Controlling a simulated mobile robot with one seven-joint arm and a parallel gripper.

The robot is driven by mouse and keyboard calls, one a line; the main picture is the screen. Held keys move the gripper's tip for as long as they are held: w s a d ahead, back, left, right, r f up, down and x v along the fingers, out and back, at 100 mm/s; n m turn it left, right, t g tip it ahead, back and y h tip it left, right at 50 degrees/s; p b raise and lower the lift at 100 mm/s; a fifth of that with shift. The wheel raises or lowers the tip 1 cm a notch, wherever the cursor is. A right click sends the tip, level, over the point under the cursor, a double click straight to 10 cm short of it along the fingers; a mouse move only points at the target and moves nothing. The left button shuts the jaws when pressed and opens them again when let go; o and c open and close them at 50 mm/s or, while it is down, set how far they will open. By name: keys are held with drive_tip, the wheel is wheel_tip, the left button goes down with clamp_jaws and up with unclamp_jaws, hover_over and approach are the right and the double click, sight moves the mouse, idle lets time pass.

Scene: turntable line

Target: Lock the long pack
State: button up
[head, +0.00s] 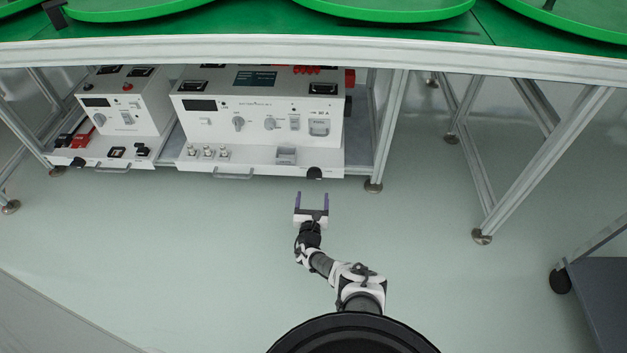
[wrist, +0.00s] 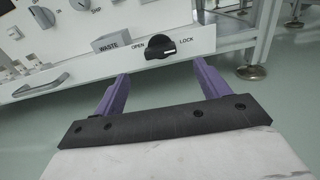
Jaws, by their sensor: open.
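The long pack (head: 258,157) is the wide white cabinet on the low shelf under the bench. On its front lower right is a black lock knob (head: 314,173). In the wrist view the knob (wrist: 160,47) sits between the words OPEN on its left and LOCK on its right, its bar lying roughly level. My gripper (head: 312,196) is open and empty, with purple fingers pointing at the pack. In the wrist view the fingers (wrist: 157,84) stand on either side below the knob, apart from it.
A grey WASTE block (wrist: 110,42) is left of the knob, with a drawer handle (wrist: 40,85) further left. A shorter white pack (head: 125,118) stands at the left. A bench leg (head: 388,130) rises right of the long pack. The floor (head: 200,240) in front is clear.

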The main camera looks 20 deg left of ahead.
drive_tip(key=shift+p+v, duration=0.75)
drive_tip(key=shift+v, duration=1.4)
drive_tip(key=shift+a, duration=0.1)
